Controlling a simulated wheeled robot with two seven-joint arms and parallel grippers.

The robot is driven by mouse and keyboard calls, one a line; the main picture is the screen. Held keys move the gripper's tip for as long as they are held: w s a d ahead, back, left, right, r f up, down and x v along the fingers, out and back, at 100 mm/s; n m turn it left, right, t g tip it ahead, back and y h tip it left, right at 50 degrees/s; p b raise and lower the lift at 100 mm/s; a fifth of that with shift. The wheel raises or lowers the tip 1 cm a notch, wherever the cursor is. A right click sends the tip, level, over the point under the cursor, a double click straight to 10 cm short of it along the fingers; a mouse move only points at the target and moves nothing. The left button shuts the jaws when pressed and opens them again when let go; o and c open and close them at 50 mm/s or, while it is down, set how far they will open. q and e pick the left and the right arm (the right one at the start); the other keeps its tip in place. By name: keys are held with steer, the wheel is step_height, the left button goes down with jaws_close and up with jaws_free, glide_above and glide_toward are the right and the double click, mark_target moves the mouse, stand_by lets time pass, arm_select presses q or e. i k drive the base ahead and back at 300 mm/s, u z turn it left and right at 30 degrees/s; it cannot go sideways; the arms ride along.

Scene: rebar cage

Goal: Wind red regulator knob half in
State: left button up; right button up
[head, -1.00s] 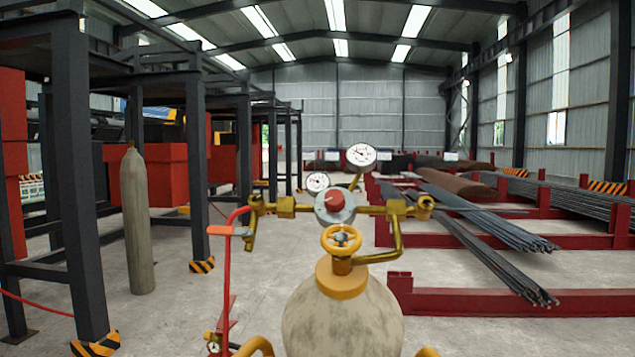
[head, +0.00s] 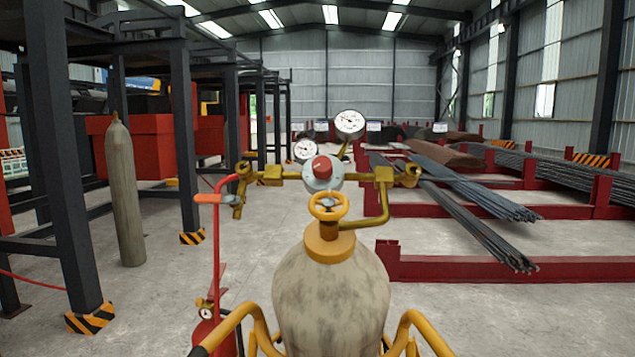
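The red regulator knob (head: 321,167) sits at the front of a round grey regulator body (head: 323,179) in the middle of the head view. Two white-faced gauges, a larger one (head: 349,122) and a smaller one (head: 305,150), stand behind and above it. Brass fittings (head: 382,174) run out to both sides. A yellow handwheel valve (head: 328,206) is below the knob, on top of a worn pale gas cylinder (head: 331,290). Neither of my grippers is in view, and nothing touches the knob.
Yellow tubular rails (head: 250,312) flank the cylinder. A red extinguisher (head: 213,335) stands at lower left. Another tall cylinder (head: 124,195) is near dark steel posts on the left. Red racks with rebar (head: 480,268) fill the right. Concrete floor is open between.

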mark_target(323, 165)
steer(key=u, duration=1.4)
steer(key=k, duration=1.2)
steer(key=z, duration=1.6)
